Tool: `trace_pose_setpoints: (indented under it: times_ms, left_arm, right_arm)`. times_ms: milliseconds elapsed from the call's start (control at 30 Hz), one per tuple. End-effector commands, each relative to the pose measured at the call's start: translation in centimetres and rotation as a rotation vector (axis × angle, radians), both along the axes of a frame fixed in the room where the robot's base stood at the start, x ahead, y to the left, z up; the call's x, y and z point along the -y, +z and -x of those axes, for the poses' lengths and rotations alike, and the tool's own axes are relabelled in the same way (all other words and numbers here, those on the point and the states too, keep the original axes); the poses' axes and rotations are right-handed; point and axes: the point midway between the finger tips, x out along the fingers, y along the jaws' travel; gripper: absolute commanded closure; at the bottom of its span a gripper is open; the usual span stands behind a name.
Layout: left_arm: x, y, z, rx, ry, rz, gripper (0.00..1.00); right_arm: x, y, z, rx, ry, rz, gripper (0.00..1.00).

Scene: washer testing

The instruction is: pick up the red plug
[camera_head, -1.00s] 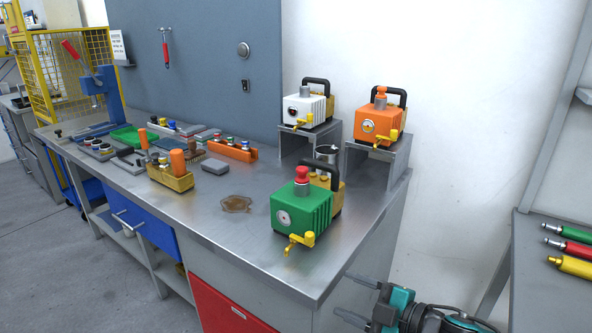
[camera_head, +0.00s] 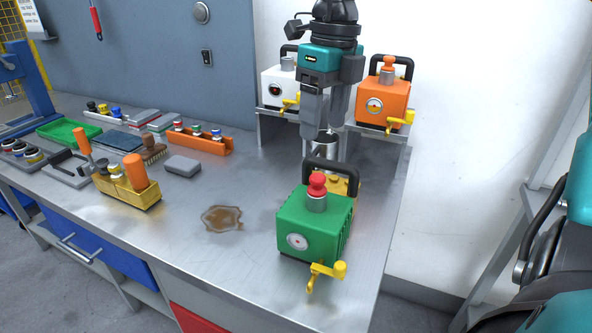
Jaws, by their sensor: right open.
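The red plug (camera_head: 317,184) is a red knob on a metal collar, upright on top of the green pump-like box (camera_head: 307,228). The box stands near the right end of the workbench and has a black handle, a round dial and a yellow lever. My right gripper (camera_head: 325,138) points down from above, behind and higher in the picture than the red plug. Its two grey fingers are apart, with nothing held between them, and it does not touch the plug. My left gripper is not in view.
A white box (camera_head: 282,90) and an orange box (camera_head: 385,100) stand on metal risers behind. A brown stain (camera_head: 222,218) lies left of the green box. A yellow tool holder (camera_head: 128,190) stands further left.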

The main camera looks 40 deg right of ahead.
Motion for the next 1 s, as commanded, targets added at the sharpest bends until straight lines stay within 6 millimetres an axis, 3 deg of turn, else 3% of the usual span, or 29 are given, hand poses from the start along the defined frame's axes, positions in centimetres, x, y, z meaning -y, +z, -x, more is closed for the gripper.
trace_pose_setpoints:
  times_ms: [67,167,500,767,1000]
  left_arm:
    - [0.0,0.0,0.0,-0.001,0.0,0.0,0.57]
    - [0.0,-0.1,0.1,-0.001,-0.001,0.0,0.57]
    - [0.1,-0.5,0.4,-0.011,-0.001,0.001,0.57]
    - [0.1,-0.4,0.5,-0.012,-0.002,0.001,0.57]
    - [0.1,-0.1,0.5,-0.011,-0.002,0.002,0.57]
  right_arm:
    - [0.1,0.8,0.1,-0.007,0.015,0.055,0.34]
    - [0.1,0.3,0.2,-0.014,0.022,0.083,0.34]
    - [0.0,-5.5,0.2,-0.016,0.023,0.079,0.34]
    - [-0.2,-7.6,0.2,-0.015,0.022,0.079,0.34]
    - [-0.5,-11.0,0.2,-0.015,0.021,0.079,0.34]
